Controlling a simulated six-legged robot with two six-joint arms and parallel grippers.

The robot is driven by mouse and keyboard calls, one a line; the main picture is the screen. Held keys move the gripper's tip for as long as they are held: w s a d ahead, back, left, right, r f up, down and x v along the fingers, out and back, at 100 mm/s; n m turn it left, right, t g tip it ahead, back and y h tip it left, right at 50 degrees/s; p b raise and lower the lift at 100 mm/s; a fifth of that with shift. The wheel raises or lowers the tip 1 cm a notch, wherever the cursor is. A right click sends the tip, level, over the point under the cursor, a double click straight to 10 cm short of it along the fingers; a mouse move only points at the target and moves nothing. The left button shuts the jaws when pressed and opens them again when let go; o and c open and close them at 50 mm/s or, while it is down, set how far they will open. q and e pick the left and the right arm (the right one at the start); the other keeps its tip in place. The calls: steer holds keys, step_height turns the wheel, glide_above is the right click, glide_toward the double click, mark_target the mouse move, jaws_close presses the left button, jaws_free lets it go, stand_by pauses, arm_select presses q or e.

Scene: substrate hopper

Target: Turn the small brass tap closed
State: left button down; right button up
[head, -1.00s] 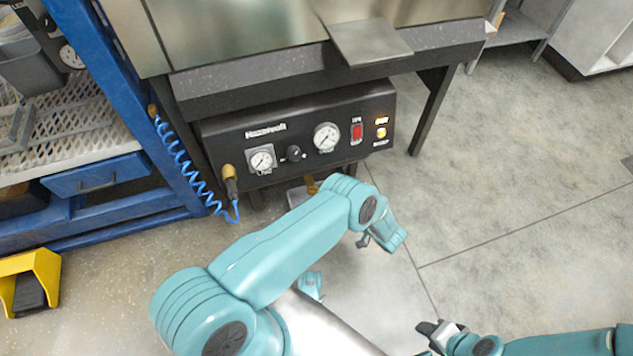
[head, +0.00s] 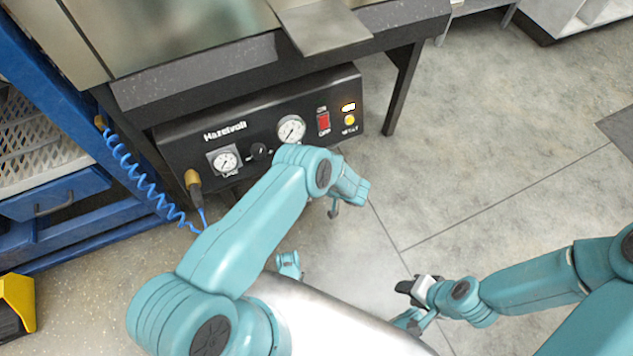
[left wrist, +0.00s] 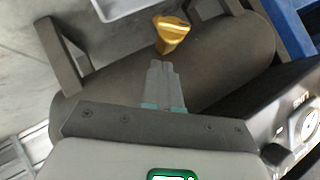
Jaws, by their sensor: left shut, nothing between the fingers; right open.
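The small brass tap (left wrist: 172,36) shows in the left wrist view, its golden lever-like handle sticking out from a dark grey rounded tank (left wrist: 215,62). My left gripper (left wrist: 160,72) is shut and empty, its fingertips pointing at the tap with a small gap between them. In the head view my left arm reaches under the bench and hides the tap; I cannot make out the left fingertips there. My right gripper (head: 412,287) is open and empty, low over the floor at the right, far from the tap.
A black control panel (head: 240,179) with gauges and a red switch hangs under the bench (head: 270,68). A blue coiled hose (head: 140,180) hangs beside the blue rack (head: 75,130). A yellow pedal (head: 18,295) lies left. The floor at right is clear.

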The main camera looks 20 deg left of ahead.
arm_select(q)
steer(key=a+f, duration=0.1)
steer(key=s+a+f, duration=0.1)
steer(key=f+b, duration=0.1)
steer(key=f, duration=0.1)
steer(key=shift+s+a, duration=0.3)
steer(key=shift+a, duration=0.1)
steer(key=shift+w+f+p, duration=0.1)
steer(key=shift+f+p, duration=0.05)
steer(key=shift+p, duration=0.2)
stand_by(0.4)
